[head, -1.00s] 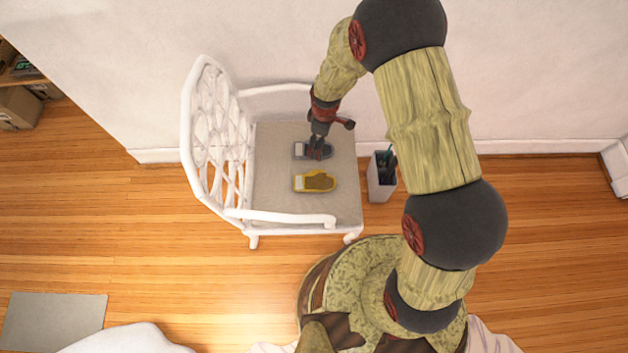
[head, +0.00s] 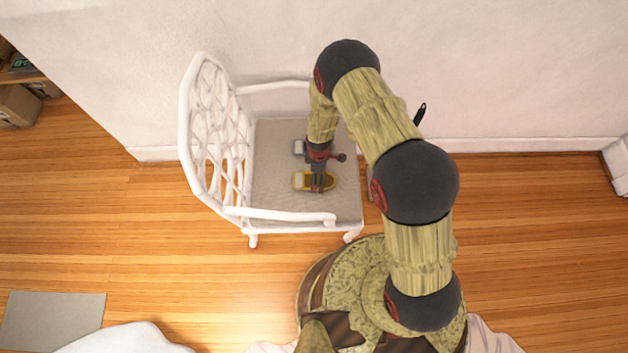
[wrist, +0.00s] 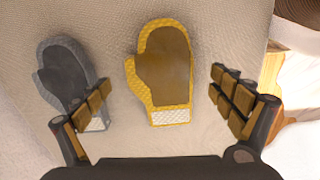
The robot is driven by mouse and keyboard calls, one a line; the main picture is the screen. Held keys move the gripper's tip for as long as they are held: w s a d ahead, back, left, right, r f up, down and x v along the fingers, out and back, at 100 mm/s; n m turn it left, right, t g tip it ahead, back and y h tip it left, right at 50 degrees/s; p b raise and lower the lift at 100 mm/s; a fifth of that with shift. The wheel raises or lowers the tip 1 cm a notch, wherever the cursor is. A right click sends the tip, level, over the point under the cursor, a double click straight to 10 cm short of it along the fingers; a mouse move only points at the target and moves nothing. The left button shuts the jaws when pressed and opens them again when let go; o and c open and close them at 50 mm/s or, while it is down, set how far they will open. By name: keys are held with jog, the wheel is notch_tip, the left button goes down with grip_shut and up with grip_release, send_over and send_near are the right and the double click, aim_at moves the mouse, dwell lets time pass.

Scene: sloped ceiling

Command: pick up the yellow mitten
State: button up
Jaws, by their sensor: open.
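The yellow mitten (wrist: 164,70) lies flat on the chair seat (head: 275,150). It has a brown palm and a white cuff. In the wrist view it lies ahead of and between the spread fingers of my gripper (wrist: 160,105), untouched. In the head view my gripper (head: 318,186) hangs over the yellow mitten (head: 300,182) and partly covers it. My gripper is open and empty. A grey mitten (wrist: 68,75) lies to the left in the wrist view, with its cuff partly behind the left finger. It also shows in the head view (head: 298,147), mostly hidden by my arm.
The white chair has a lattice back (head: 215,130) on the left and armrests (head: 280,217) at front and rear. A dark pen-like object (head: 420,113) shows beside my arm to the right. The wall stands close behind the chair.

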notch_tip(320, 180, down, 2)
jog(key=shift+f, duration=0.15)
jog(key=shift+c, duration=0.3)
jog(key=c, duration=1.1)
jog(key=shift+c, duration=0.4)
